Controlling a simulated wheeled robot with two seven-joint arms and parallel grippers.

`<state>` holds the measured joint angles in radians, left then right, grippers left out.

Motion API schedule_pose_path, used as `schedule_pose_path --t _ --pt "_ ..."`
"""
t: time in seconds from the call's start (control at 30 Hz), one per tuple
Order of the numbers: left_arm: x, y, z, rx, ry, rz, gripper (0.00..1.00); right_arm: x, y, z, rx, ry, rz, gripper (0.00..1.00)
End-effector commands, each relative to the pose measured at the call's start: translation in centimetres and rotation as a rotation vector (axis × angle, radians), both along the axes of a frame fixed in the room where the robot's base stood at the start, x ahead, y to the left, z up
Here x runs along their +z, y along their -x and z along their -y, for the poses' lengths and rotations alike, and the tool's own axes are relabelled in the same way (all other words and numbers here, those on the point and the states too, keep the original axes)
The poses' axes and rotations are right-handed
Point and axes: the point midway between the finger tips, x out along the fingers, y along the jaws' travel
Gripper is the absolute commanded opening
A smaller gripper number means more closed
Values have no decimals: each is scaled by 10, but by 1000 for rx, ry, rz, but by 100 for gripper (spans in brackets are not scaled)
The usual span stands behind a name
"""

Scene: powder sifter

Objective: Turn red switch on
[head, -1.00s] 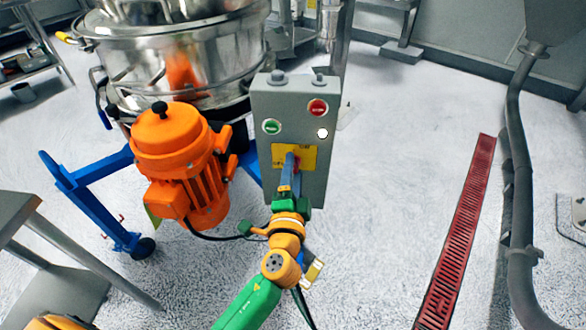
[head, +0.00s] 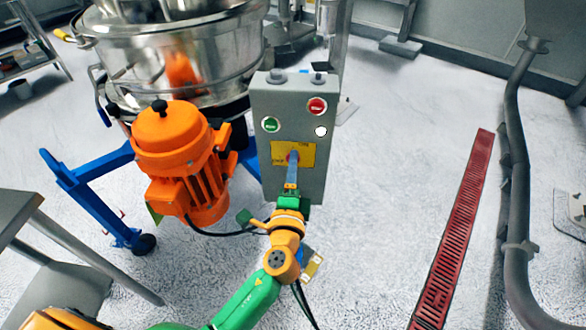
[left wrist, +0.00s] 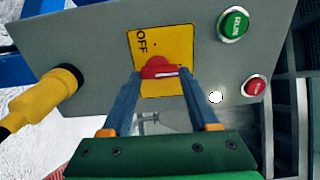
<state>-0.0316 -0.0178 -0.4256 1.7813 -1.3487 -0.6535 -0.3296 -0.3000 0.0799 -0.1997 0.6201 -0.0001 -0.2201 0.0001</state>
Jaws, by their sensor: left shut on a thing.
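The red switch (left wrist: 158,66) sits on a yellow plate (left wrist: 178,40) marked OFF, on the grey control box (head: 275,95). My left gripper (left wrist: 161,75) is shut on the red switch, one blue finger on each side of it. In the head view my left gripper (head: 291,165) meets the yellow plate (head: 308,150) and hides most of the switch. Part of the plate's lettering is covered, so I cannot tell the switch's exact setting. My right gripper is not in view.
The box also carries a green RUN button (head: 270,125), a red button (head: 317,106) and a white light (head: 321,131). An orange motor (head: 180,160) and a steel sifter (head: 180,60) stand left of it. The floor to the right is clear up to a red drain grate (head: 455,230).

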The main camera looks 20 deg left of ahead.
Motion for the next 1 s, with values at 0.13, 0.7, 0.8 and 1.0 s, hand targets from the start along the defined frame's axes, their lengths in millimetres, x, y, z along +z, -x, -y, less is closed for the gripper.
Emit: schedule_pose_path --t 0.13,0.7,0.8,1.0 --pt "-1 0 0 0 -1 -2 5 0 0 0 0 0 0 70" --pt "-3 26 5 -1 3 -4 91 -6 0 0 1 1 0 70" --pt "-4 47 10 -1 3 -4 91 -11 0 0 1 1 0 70" --pt "-2 69 15 0 1 -1 91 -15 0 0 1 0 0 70"
